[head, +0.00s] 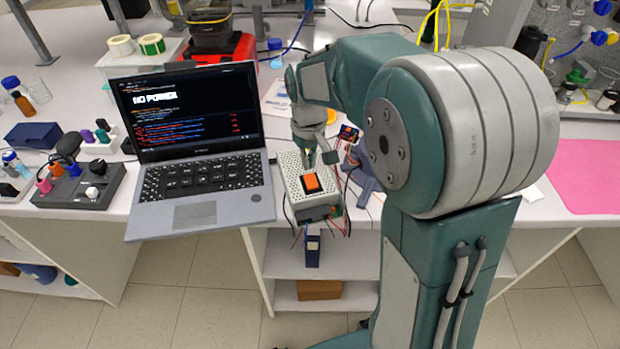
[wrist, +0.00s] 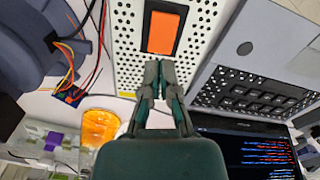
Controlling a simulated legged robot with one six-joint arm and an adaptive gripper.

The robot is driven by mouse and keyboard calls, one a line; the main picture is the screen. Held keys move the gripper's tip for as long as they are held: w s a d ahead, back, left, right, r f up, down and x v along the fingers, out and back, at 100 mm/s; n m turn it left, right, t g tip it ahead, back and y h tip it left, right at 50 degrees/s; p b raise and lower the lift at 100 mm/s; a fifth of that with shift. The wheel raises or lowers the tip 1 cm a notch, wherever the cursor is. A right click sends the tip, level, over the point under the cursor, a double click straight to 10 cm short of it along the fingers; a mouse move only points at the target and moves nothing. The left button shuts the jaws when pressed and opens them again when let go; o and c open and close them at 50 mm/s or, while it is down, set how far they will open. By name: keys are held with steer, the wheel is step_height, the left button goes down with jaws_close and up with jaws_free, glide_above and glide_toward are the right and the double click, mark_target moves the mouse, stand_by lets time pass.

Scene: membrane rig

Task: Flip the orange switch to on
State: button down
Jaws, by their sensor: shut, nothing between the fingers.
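The orange switch (head: 312,182) is a rocker in a black frame on top of a white perforated box (head: 293,187) at the bench's front edge. In the wrist view the switch (wrist: 162,33) is at top centre, on the perforated face (wrist: 126,60). My gripper (head: 318,160) is above the box, just behind the switch in the head view. In the wrist view its fingertips (wrist: 164,66) are together and empty, just below the switch's frame. I cannot tell whether they touch the box. The laptop screen (head: 188,108) reads "NO POWER".
The open laptop (head: 200,185) stands just left of the box. Wires (head: 348,185) and a small circuit board (head: 348,133) lie on the right and behind. A black device with knobs (head: 80,185) is farther left. A pink mat (head: 580,175) lies at far right.

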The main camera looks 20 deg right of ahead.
mark_target(309, 175)
steer(key=shift+f, duration=1.35)
stand_by(0.7)
steer(key=shift+r, duration=3.55)
steer(key=shift+s, duration=0.1)
steer(key=s+r+m+t, duration=0.1)
steer(key=s+r+t, duration=0.1)
steer(key=s, duration=0.8)
steer(key=s+r+m+t, duration=0.1)
steer(key=s+r+t, duration=0.2)
steer(key=s, duration=0.7)
steer(key=shift+s+t, duration=0.3)
steer(key=shift+s, duration=0.1)
